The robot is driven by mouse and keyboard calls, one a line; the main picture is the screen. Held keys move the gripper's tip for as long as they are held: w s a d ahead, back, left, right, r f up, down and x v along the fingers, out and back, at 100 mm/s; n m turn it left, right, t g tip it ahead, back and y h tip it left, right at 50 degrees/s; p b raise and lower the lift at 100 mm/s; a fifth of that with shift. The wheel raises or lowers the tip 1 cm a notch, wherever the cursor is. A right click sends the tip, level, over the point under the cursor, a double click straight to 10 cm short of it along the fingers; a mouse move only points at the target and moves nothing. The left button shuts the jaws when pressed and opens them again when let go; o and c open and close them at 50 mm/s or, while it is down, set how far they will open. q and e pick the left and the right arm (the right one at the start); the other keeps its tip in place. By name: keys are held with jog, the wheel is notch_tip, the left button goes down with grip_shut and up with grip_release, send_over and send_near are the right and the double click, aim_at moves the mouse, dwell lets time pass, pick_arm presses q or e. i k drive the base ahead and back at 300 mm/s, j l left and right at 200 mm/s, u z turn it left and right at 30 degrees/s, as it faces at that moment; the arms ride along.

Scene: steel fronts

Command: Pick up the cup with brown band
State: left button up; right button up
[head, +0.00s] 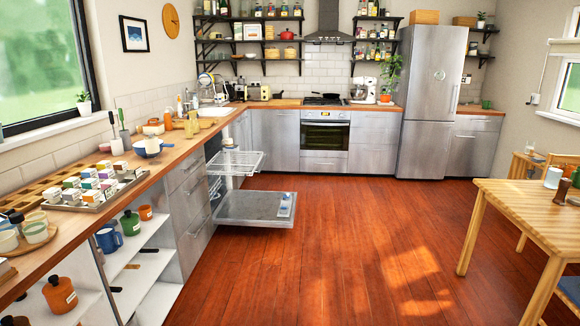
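I cannot make out a cup with a clear brown band from this distance. Small pale cups (8,241) stand on a round wooden tray (44,240) at the near left end of the counter; any band on them is too small to tell. Neither of my grippers is in view.
The wooden counter (170,160) runs along the left wall, with a tray of small boxes (98,187) on it. Below are open shelves with mugs (131,222). The open dishwasher door (250,207) juts into the room. The middle floor (330,250) is clear.

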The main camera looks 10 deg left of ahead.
aim_at(230, 143)
jog(key=i+j+u, duration=0.2)
jog(key=i, duration=1.7)
jog(key=i+z, duration=0.15)
jog(key=i, duration=0.6)
jog(key=i+j+z, duration=0.1)
jog(key=i, duration=0.65)
jog(key=i+j+z, duration=0.15)
jog(key=i, duration=0.6)
jog(key=i+l+z, duration=0.15)
jog(key=i, duration=0.9)
jog(key=i+l+z, duration=0.15)
jog(key=i, duration=0.9)
jog(key=i+j+u, duration=0.15)
jog(key=i+u, duration=0.25)
jog(key=i, duration=0.7)
jog(key=i+l+u, duration=0.15)
jog(key=i+u, duration=0.3)
jog(key=i, duration=0.65)
jog(key=i+j+u, duration=0.2)
jog(key=i+u, duration=0.8)
jog(key=i+l+u, duration=0.1)
jog(key=i+u, duration=0.25)
jog(key=u, duration=0.15)
jog(key=i+l+u, duration=0.3)
jog(key=i+u, duration=0.2)
jog(key=k, duration=0.05)
